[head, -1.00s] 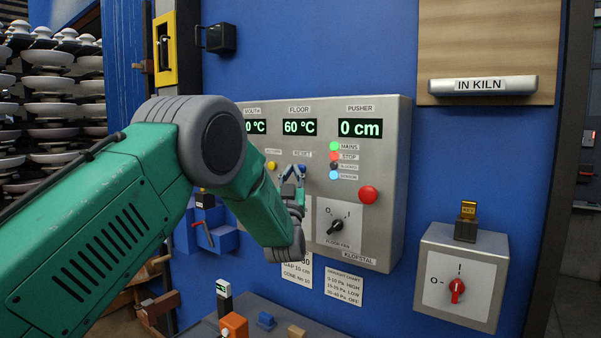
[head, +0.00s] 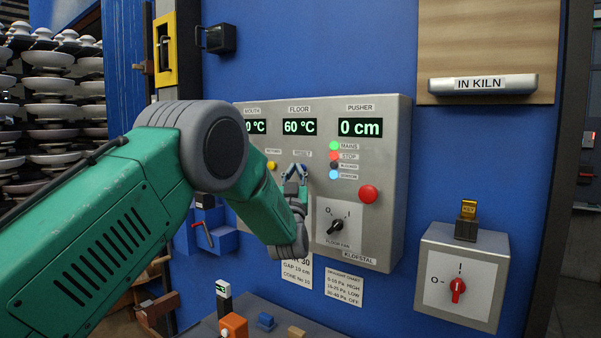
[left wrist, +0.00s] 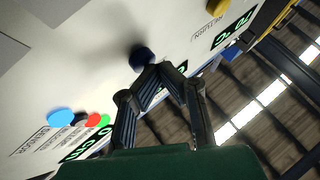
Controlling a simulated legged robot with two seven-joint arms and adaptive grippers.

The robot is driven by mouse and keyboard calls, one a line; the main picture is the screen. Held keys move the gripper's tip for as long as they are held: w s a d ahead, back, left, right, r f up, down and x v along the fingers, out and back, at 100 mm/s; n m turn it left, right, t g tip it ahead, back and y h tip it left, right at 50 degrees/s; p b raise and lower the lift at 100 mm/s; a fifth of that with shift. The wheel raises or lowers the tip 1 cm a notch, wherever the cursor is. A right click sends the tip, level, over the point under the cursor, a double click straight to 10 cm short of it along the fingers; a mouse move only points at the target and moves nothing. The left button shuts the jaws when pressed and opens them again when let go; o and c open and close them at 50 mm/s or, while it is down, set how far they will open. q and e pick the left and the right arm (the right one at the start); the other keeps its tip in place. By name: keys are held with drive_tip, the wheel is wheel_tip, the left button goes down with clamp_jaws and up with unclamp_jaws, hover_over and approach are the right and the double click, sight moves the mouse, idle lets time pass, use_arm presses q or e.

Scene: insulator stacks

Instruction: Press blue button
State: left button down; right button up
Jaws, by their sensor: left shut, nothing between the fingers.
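The dark blue button (left wrist: 141,57), a round knob on the grey control panel (head: 390,225), shows just beyond the fingertips in the left wrist view. In the head view my fingers cover it, below the RESET label. My left gripper (head: 296,170) is shut and empty, its fingertips in front of the panel. In the left wrist view the fingertips (left wrist: 162,72) are close to the button and overlap its edge; I cannot tell whether they touch. My right gripper is not in view.
A yellow button (head: 271,166) is left of the gripper. A light blue lamp (head: 334,174), other lamps and a red button (head: 368,194) are to the right. A black floor fan knob (head: 336,227) is below. A box with a red switch (head: 457,290) hangs at lower right.

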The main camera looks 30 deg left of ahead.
use_arm(q)
drive_tip(key=shift+w, duration=0.25)
drive_tip(key=shift+s, duration=0.15)
idle(0.4)
drive_tip(key=shift+s+b, duration=0.3)
drive_tip(key=shift+s, duration=0.5)
drive_tip(key=shift+s+a+b, duration=0.15)
drive_tip(key=shift+s+b, duration=0.05)
drive_tip(key=shift+s, duration=1.05)
drive_tip(key=shift+s+a+b, duration=0.1)
drive_tip(key=shift+s+b, duration=0.05)
drive_tip(key=shift+s, duration=1.1)
